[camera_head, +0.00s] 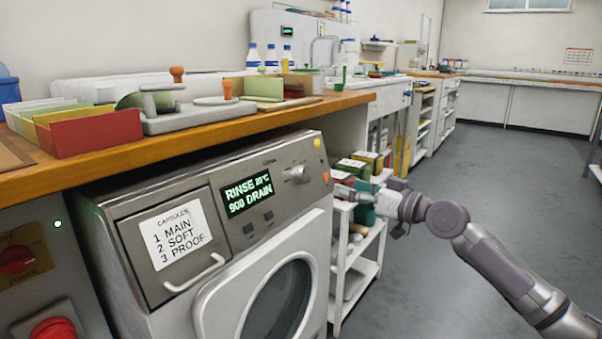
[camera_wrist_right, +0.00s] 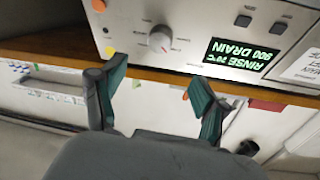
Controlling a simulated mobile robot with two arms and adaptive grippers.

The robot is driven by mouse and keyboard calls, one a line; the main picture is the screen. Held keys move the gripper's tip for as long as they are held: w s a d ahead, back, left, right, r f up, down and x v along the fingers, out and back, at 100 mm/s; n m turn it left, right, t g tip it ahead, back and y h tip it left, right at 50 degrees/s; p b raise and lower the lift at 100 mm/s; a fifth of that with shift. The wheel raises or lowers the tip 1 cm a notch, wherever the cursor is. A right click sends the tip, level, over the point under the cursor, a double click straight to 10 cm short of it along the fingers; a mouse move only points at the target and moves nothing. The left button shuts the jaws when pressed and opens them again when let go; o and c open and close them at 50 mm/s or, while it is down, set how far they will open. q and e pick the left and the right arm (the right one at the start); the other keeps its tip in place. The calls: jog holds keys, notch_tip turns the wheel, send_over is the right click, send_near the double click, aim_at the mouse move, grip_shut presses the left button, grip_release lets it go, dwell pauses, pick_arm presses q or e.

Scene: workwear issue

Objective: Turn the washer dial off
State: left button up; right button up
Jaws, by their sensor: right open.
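The washer dial (camera_head: 298,174) is a silvery knob on the upper right of the washer's (camera_head: 285,222) metal control panel. In the right wrist view the dial (camera_wrist_right: 159,40) appears upside down, ahead of the fingertips and roughly between them. My right gripper (camera_head: 352,191) is open and empty, to the right of the panel and apart from the dial; its two green-padded fingers (camera_wrist_right: 157,80) are spread. The display (camera_head: 248,195) reads "RINSE 20°C 900 DRAIN". My left gripper is not in view.
A wooden counter (camera_head: 225,128) with trays and stamps runs above the washer. A white shelf cart (camera_head: 345,268) with boxes stands right of the washer, beneath my right gripper. Grey floor (camera_head: 465,165) is open to the right. A red knob (camera_head: 17,259) is at far left.

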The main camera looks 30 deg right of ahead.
aim_at(307, 174)
jog(key=x, duration=1.3)
jog(key=shift+f, duration=0.1)
jog(key=shift+c, duration=0.3)
jog(key=c, duration=1.1)
